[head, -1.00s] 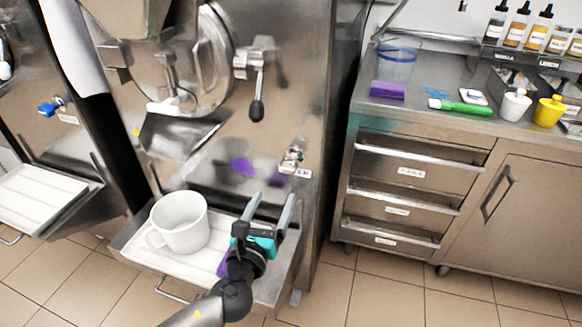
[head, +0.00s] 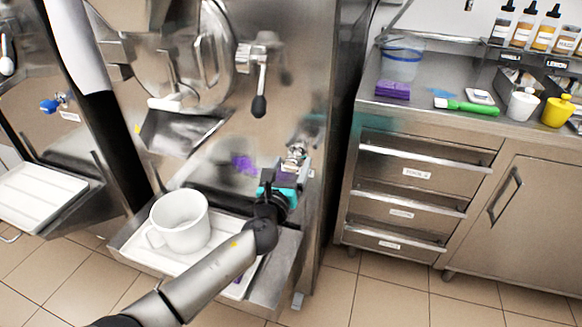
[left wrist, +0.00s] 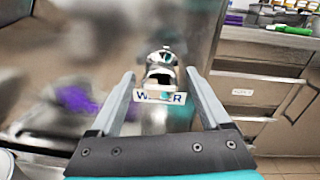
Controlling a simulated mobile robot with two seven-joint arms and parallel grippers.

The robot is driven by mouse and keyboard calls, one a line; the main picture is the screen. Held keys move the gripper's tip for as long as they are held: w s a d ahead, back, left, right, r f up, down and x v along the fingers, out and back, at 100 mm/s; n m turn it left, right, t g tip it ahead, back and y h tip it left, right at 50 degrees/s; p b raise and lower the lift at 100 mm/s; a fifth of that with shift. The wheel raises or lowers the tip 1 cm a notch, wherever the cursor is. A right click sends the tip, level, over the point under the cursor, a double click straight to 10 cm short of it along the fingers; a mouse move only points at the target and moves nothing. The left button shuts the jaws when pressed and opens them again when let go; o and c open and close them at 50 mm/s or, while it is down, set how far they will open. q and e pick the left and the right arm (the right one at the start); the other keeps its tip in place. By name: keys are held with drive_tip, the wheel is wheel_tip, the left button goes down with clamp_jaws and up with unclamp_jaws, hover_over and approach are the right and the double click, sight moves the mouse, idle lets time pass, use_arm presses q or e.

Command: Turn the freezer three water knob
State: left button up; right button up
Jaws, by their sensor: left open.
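The water knob (head: 295,154) is a small metal tap on the front of the freezer (head: 290,90), low on its right side. In the left wrist view the knob (left wrist: 161,72) stands above a "WATER" label (left wrist: 158,97), centred between my fingers. My left gripper (head: 291,166) is open, with its fingers pointing at the panel around the knob area; whether they touch it I cannot tell. It also shows in the left wrist view (left wrist: 160,98). In the head view the gripper partly covers the knob and its label. My right gripper is not in view.
A white pitcher (head: 180,222) stands on the freezer's white tray (head: 130,247), left of my arm. A black-handled lever (head: 259,105) hangs above the knob. A steel counter with drawers (head: 415,155) is at right. Another freezer with a blue knob (head: 48,106) is at left.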

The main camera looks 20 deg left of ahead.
use_arm(q)
drive_tip(key=shift+c, duration=0.2)
clamp_jaws()
idle(0.5)
